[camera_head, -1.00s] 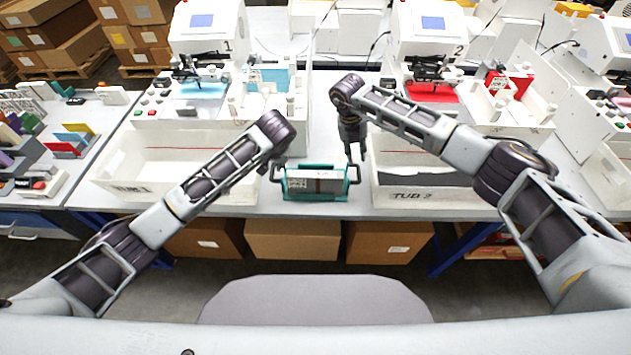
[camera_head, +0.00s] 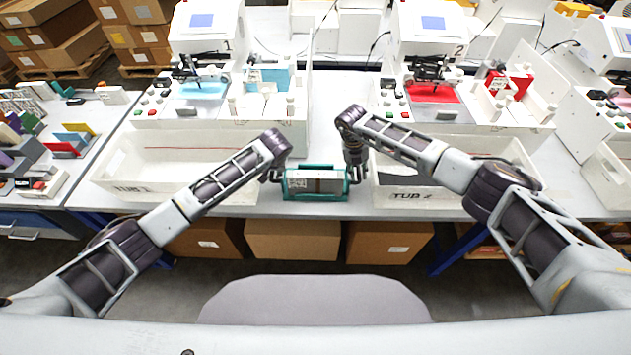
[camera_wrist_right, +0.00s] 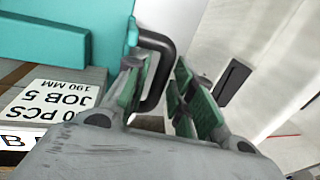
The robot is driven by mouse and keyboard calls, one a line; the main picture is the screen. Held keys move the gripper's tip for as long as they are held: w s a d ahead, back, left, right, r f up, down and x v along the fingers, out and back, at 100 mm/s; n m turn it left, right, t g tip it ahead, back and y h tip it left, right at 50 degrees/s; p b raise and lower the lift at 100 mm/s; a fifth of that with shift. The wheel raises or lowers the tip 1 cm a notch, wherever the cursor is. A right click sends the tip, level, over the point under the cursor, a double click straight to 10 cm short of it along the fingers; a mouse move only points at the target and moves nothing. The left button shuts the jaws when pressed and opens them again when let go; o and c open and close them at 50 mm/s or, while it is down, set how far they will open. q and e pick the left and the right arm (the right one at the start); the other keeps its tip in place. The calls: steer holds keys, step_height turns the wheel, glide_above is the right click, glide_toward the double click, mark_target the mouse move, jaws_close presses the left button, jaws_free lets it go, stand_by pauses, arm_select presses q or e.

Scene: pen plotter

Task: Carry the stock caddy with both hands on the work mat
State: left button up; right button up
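The stock caddy (camera_head: 316,167) is a teal tray with a dark handle at each end. It stands upright on the grey table between the two tubs, with labelled stock (camera_head: 315,184) inside. My left gripper (camera_head: 269,176) is at its left handle; its fingers are too small to read. My right gripper (camera_head: 355,174) is at the right end. In the right wrist view its green-padded fingers (camera_wrist_right: 158,96) are apart, with the black handle (camera_wrist_right: 160,62) between them. I cannot make out a separate work mat.
White tub 1 (camera_head: 135,188) stands left of the caddy and tub 2 (camera_head: 400,195) close on the right. Plotter 1 (camera_head: 205,32) and plotter 2 (camera_head: 430,35) stand behind. Bare table (camera_head: 325,105) lies behind the caddy.

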arm_select(q)
steer(key=shift+f, duration=0.1)
jaws_close()
arm_select(e)
jaws_close()
